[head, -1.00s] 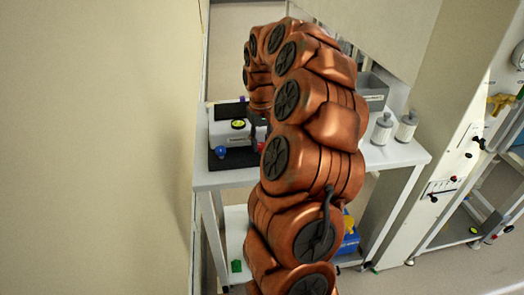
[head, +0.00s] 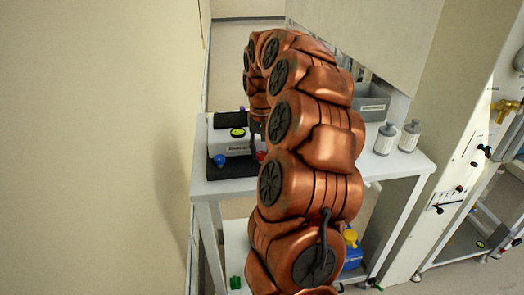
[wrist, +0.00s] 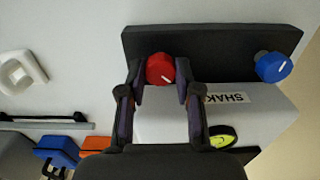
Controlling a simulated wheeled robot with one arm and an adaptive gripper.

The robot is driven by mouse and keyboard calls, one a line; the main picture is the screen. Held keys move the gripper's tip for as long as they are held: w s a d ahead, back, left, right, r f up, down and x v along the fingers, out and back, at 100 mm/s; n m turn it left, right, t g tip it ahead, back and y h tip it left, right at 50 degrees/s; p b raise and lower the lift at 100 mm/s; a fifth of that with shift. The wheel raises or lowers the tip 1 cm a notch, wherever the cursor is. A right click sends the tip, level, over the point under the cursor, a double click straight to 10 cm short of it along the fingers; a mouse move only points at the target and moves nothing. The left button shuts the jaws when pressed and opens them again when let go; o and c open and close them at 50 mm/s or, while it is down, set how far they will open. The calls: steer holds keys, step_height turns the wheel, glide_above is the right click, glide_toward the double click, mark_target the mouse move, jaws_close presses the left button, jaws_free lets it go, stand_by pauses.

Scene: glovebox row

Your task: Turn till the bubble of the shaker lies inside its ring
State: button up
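The shaker (head: 238,149) is a white box with a dark platform on the bench at the left. It also shows in the wrist view (wrist: 165,125), with a partly hidden label. Its yellow-green round level (wrist: 222,136) shows beside my right finger; a dark mark is on it, but bubble and ring are too small to tell apart.
On the bench are a grey bin (head: 372,106) and two white bottles (head: 385,138) (head: 409,137). A blue object with a yellow top (head: 352,250) stands on the lower shelf. A wall (head: 95,150) rises close at the left.

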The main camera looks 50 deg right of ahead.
mark_target(262, 153)
steer(key=shift+o, duration=0.6)
steer(key=shift+r, duration=0.1)
step_height(262, 153, up, 12)
stand_by(0.4)
stand_by(0.8)
